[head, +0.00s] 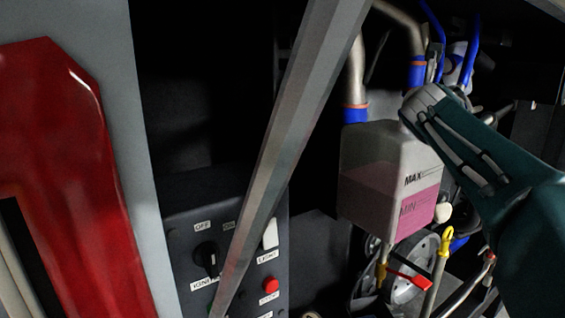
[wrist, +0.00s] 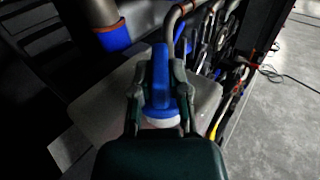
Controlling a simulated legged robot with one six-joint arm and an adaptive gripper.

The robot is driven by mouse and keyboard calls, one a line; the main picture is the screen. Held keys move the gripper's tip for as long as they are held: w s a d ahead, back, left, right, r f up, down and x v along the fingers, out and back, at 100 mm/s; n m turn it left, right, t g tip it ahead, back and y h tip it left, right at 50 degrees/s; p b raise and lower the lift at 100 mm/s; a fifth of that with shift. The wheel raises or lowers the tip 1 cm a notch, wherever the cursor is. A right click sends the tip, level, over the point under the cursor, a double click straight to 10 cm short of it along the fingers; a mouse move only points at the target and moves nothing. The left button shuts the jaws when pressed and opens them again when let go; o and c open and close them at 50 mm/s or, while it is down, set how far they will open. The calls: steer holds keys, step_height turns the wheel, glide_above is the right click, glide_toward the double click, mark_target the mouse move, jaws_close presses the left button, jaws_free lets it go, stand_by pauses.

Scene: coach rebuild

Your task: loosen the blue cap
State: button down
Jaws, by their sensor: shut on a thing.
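The blue cap (wrist: 160,85) sits in the middle of the wrist view, with a raised grip bar and a pale collar below it. My gripper (wrist: 160,78) has one finger on each side of the cap and is shut on it. In the head view my gripper (head: 420,105) is at the top right of the coolant tank (head: 385,150), and it hides the cap there. The tank is whitish, with pink fluid in its lower part and MAX and MIN marks. The tank top also shows in the wrist view (wrist: 100,115).
A metal pipe with a blue sleeve (head: 355,114) meets the tank's left side. A diagonal metal strut (head: 285,150) crosses in front. A control panel (head: 220,255) with a knob and red button stands lower left. Hoses and a yellow dipstick handle (head: 446,240) are crowded below my arm.

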steer(key=shift+d, duration=0.2)
steer(key=c, duration=1)
jaws_free()
steer(key=o, duration=0.5)
steer(key=shift+d, duration=0.1)
steer(key=shift+c, duration=0.2)
steer(key=shift+d, duration=0.1)
steer(key=o, duration=0.4)
steer(key=shift+r, duration=0.1)
steer(key=v, duration=1)
